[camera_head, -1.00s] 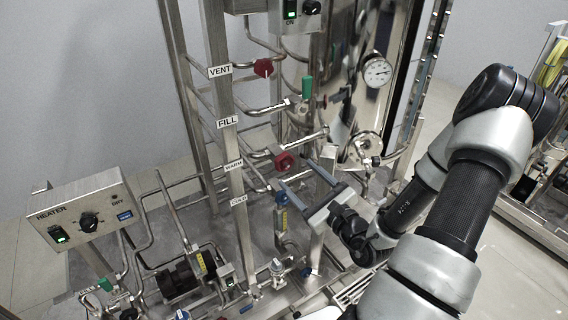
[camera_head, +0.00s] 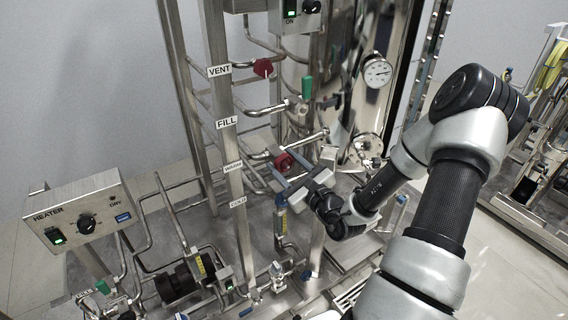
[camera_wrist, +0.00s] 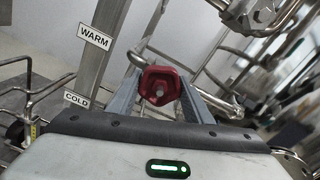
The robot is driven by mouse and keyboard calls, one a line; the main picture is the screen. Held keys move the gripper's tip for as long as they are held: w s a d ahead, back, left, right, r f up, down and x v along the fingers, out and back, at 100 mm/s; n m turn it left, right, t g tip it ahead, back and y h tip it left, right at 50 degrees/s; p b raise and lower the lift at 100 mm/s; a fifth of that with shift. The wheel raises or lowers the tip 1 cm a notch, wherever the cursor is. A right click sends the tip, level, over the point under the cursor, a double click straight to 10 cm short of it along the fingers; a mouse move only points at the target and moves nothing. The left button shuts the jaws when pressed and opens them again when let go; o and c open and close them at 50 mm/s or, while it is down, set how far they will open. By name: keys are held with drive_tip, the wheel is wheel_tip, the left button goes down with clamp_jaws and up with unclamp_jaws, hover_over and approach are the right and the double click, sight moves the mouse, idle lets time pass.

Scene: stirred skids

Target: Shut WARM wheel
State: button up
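The WARM wheel is a red lobed handwheel (camera_head: 284,161) on a horizontal pipe, to the right of the WARM label (camera_head: 232,168). In the wrist view the red wheel (camera_wrist: 160,87) sits between the far ends of my gripper's two fingers, with the WARM label (camera_wrist: 94,37) at upper left. My gripper (camera_head: 289,174) is open, its fingers reaching toward the wheel from the lower right. One finger shows on each side of the wheel in the wrist view; I cannot tell whether either touches it.
Another red wheel (camera_head: 263,68) is by the VENT label (camera_head: 219,71), and a green handle (camera_head: 306,88) is by the FILL row. A blue-handled valve (camera_head: 281,203) stands just below my gripper. The heater box (camera_head: 82,218) is at lower left. Pipes and posts crowd the wheel.

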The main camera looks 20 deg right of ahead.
drive_tip(key=c, duration=0.3)
drive_tip(key=shift+o, duration=0.2)
